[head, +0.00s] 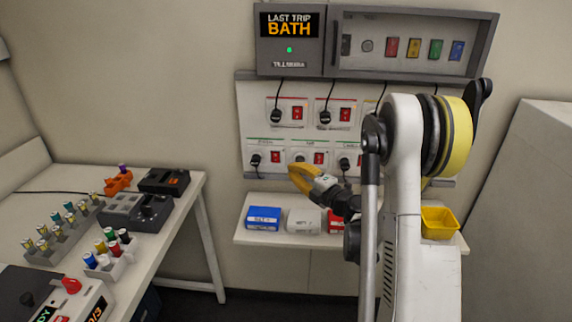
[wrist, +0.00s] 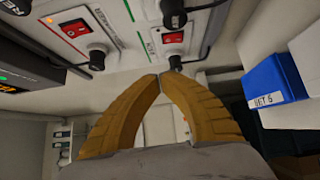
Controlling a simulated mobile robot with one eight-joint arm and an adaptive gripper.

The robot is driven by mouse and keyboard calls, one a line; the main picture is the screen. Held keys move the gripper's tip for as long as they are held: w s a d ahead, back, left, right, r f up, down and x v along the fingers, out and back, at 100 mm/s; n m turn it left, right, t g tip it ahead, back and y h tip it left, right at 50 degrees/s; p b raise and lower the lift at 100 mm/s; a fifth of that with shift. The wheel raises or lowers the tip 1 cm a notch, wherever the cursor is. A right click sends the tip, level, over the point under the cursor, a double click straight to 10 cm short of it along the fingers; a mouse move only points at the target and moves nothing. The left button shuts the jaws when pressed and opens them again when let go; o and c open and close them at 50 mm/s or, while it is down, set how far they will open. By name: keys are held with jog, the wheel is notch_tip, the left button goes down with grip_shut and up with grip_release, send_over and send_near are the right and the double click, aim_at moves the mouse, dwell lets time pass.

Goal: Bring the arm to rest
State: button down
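My arm stands at the right of the head view, its link upright and its wrist reaching left. My gripper (head: 293,172) has yellow fingers, in front of the lower row of the wall socket panel (head: 246,90). In the wrist view the fingertips of my gripper (wrist: 161,76) meet, and I see nothing held between them. A black plug (wrist: 175,63) with a red switch (wrist: 173,38) shows just past the tips; I cannot tell whether they touch it. Another black plug (wrist: 97,60) is to its left.
Below the panel, a shelf (head: 260,240) holds a blue box (head: 263,218), a white container (head: 303,221) and a yellow bin (head: 439,223). A control box (head: 415,45) hangs above. The left table (head: 187,205) carries racks, vials and devices. Open floor is narrow between them.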

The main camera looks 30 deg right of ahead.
jog(key=shift+s, duration=0.2)
dwell(0.4)
jog(key=s+a+r+m+h, duration=0.1)
jog(key=s+r+m+h, duration=0.1)
jog(key=r+m+h, duration=0.45)
jog(key=s+a+r+m+h, duration=0.1)
jog(key=s+r+m+h, duration=0.15)
jog(key=r+m, duration=0.7)
jog(key=s+a+f+m+g+y, duration=0.2)
jog(key=s+a+f+g, duration=0.3)
jog(key=s+a, duration=0.5)
jog(key=s+a+f+m+g+y, duration=0.2)
jog(key=s+a+f+g, duration=0.3)
jog(key=s, duration=1)
jog(key=a+f+y, duration=0.1)
jog(key=a+f, duration=0.2)
jog(key=a, duration=0.2)
jog(key=shift+f+g+y, duration=0.15)
jog(key=shift+g+y, duration=0.15)
jog(key=shift+g, duration=0.1)
